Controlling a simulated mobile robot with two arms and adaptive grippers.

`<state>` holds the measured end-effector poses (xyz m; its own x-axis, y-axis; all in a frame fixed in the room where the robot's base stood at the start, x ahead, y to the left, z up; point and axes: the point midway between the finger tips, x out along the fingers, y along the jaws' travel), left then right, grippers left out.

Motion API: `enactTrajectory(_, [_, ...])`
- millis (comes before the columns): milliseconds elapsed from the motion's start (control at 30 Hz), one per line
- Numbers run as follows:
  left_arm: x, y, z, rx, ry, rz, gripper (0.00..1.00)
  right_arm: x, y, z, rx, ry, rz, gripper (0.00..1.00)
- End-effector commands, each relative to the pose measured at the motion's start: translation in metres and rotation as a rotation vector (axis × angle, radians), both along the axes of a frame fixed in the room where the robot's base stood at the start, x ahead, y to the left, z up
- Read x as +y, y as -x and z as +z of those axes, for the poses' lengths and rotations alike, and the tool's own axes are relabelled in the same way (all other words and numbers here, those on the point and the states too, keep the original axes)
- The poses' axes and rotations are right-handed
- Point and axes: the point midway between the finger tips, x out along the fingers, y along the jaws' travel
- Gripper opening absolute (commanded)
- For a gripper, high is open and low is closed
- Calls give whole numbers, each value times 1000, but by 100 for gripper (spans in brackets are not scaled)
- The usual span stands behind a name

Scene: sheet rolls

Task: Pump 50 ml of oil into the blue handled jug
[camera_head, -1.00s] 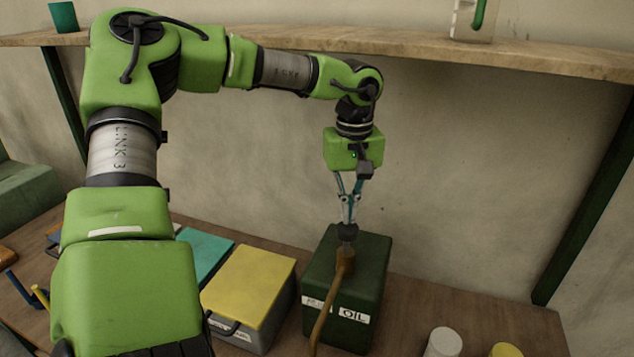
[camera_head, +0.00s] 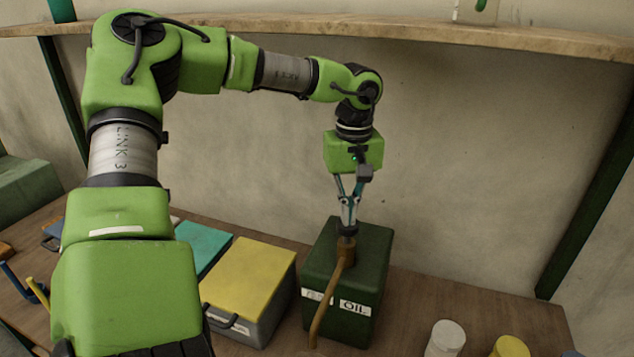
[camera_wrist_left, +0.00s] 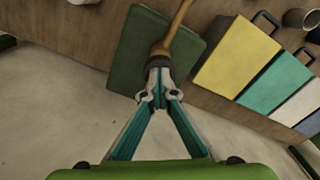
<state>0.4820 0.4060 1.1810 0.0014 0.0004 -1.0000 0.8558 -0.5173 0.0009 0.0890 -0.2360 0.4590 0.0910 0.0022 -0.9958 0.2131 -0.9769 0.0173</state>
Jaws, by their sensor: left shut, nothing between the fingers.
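The dark green oil container (camera_head: 368,262), labelled OIL, stands on the bench with a brown pump spout (camera_head: 330,296) curving down in front of it. My left gripper (camera_head: 347,228) is shut and empty, pointing down with its fingertips at the dark top of the pump. In the left wrist view the shut fingertips (camera_wrist_left: 158,68) meet the pump top, and the spout (camera_wrist_left: 177,28) runs away beyond it. A blue handle-like piece (camera_head: 17,281) shows at the lower left; I cannot tell whether it belongs to the jug. No jug is clearly visible under the spout.
A yellow-topped box (camera_head: 250,275) and a teal one (camera_head: 203,248) stand left of the oil container. A white-lidded jar (camera_head: 447,335) and a yellow-lidded jar (camera_head: 510,346) are at the front right. A wooden shelf (camera_head: 430,32) crosses above.

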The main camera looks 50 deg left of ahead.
Motion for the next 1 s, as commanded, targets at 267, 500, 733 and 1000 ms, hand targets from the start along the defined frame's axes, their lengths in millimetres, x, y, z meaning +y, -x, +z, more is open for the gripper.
enactTrajectory(267, [0,1,-13,4,1,0,0,0,0,-10,0,0,0,40])
enactTrajectory(500, [0,1,-22,5,2,0,0,1,0,-17,0,-1,0,40])
enactTrajectory(733, [0,2,-21,5,1,0,0,1,0,-16,-1,-2,0,40])
enactTrajectory(1000, [0,2,-10,6,1,0,0,3,0,-8,0,-3,-1,40])
